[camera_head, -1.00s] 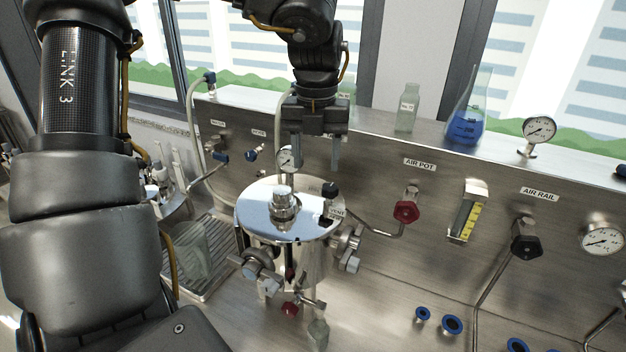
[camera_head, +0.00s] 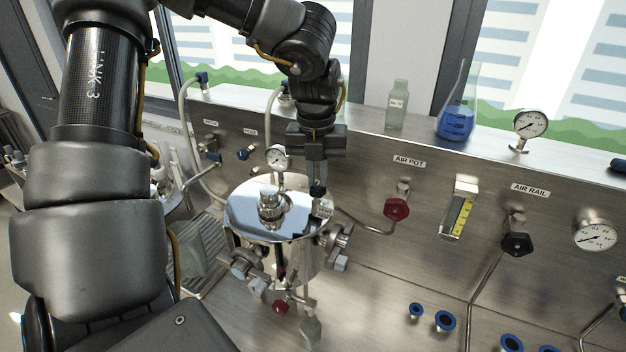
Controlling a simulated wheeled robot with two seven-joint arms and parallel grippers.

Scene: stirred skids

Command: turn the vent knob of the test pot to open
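The test pot (camera_head: 250,222) is a steel vessel with a shiny round lid and clamps around its rim. The vent knob (camera_head: 318,190) is small and dark, at the right of the lid above a small VENT label (camera_head: 323,208). My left gripper (camera_head: 318,182) points down from above, its fingers close together at the knob; they appear shut on it and hide most of it. Which way the knob is turned cannot be told. My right gripper is not in view.
A gauge (camera_head: 278,157) stands just left of my gripper. A red AIR POT valve (camera_head: 396,209) and a black AIR RAIL valve (camera_head: 516,243) sit on the steel panel. A bottle (camera_head: 397,105) and a blue-filled flask (camera_head: 457,115) stand on the ledge.

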